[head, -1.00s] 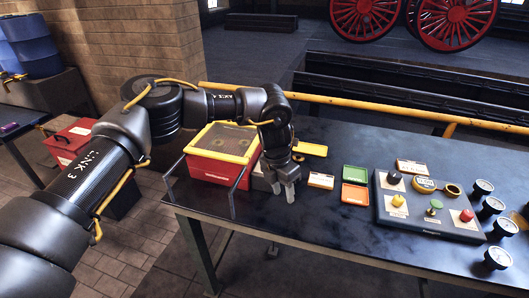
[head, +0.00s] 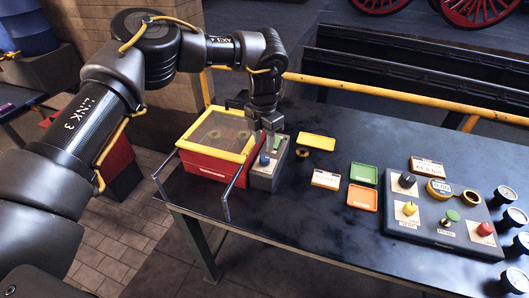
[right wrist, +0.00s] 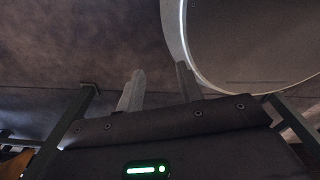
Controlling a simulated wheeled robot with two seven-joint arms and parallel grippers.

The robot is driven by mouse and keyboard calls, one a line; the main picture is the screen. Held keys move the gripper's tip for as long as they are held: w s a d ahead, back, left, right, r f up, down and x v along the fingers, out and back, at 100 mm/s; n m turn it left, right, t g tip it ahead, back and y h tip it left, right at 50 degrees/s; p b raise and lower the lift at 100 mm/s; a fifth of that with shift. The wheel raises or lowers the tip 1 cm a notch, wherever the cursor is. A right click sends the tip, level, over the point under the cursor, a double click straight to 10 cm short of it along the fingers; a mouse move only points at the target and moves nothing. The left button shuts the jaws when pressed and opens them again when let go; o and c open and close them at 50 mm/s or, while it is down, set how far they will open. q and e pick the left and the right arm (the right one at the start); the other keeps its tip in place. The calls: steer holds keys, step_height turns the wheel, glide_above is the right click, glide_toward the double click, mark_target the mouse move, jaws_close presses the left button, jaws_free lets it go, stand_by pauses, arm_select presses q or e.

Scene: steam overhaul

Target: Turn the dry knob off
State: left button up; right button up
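A grey control box (head: 270,172) stands against the right side of a red box with a yellow-rimmed lid (head: 215,150). On its top are a blue knob (head: 264,159) and a green knob (head: 276,143). I cannot read which one is the dry knob. My left gripper (head: 267,127) points down over the back of the control box, close to the green knob. Whether it touches the knob or how far its fingers are apart is unclear. In the right wrist view my right gripper (right wrist: 160,88) has its two fingers apart with nothing between them.
Green (head: 363,173) and orange (head: 363,198) trays lie mid-table. A panel (head: 430,225) with a black knob and yellow, green and red controls stands at the right, beside several gauges. Handle bars (head: 226,205) rise at the table's front left edge. Front-middle table is clear.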

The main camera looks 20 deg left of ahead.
mark_target(264, 157)
arm_select(q)
step_height(264, 157, down, 5)
steer(key=shift+d+f+p, duration=0.1)
steer(key=shift+f+p, duration=0.1)
steer(key=shift+p, duration=0.5)
steer(key=shift+f, duration=0.55)
arm_select(e)
steer(key=shift+w+a+r, duration=0.15)
steer(key=shift+w+r, duration=0.2)
steer(key=shift+r, duration=0.15)
steer(key=shift+w+a+r, duration=0.15)
steer(key=shift+w+r, duration=0.2)
steer(key=shift+r, duration=0.15)
arm_select(q)
steer(key=c, duration=0.7)
